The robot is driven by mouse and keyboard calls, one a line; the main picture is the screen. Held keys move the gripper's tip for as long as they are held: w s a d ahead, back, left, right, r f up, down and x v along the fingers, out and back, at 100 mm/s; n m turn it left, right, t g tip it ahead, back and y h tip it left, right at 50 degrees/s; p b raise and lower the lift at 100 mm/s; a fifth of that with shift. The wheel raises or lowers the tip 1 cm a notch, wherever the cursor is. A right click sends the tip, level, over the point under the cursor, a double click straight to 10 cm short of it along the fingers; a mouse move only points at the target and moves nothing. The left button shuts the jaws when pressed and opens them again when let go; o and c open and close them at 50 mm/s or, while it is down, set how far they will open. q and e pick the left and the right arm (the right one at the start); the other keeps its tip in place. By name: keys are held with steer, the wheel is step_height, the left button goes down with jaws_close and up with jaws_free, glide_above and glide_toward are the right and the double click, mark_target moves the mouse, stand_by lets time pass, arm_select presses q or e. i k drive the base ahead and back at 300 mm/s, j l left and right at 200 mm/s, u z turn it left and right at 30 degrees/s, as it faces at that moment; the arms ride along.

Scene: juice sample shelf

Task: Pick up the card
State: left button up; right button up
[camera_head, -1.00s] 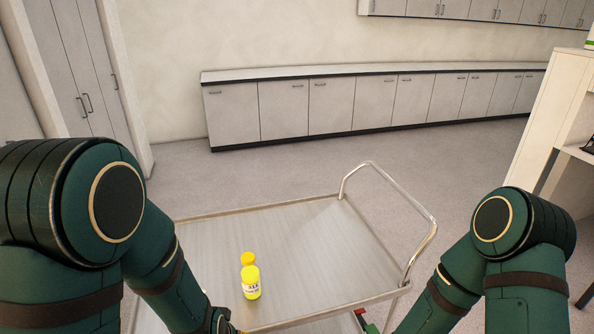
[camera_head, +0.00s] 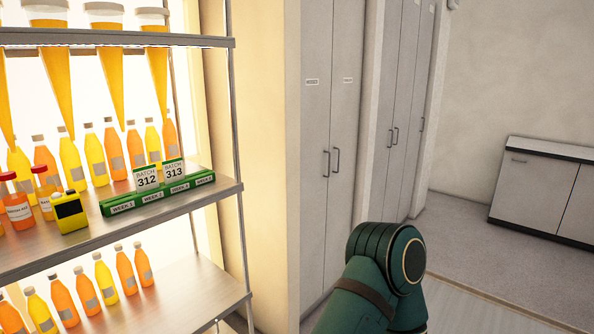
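Two white cards stand upright in a green holder (camera_head: 158,195) on the middle shelf at the left. One card reads "BATCH 312" (camera_head: 147,178) and the other, just to its right, reads "BATCH 313" (camera_head: 174,173). The holder's front has several slots labelled by week. The two cards stand above the middle labels. Only a green upper part of one of my arms shows at the lower right. Neither gripper is in view, and both are far from the cards as far as this view shows.
The metal shelf (camera_head: 212,195) carries several juice bottles, hanging orange cones above, and a yellow-and-black device (camera_head: 70,211) left of the holder. A shelf post stands right of the holder. Tall grey cabinets (camera_head: 331,150) are to the right. Part of the cart top (camera_head: 477,305) shows lower right.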

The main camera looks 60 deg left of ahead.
mark_target(173, 170)
steer(key=u, duration=2.65)
steer(key=i+j, duration=0.15)
steer(key=j, duration=0.15)
steer(key=i+j, duration=0.15)
steer(key=j, duration=0.15)
steer(key=i+j+z, duration=0.15)
steer(key=z, duration=0.25)
steer(key=i+j+z, duration=0.1)
steer(key=j+z, duration=0.35)
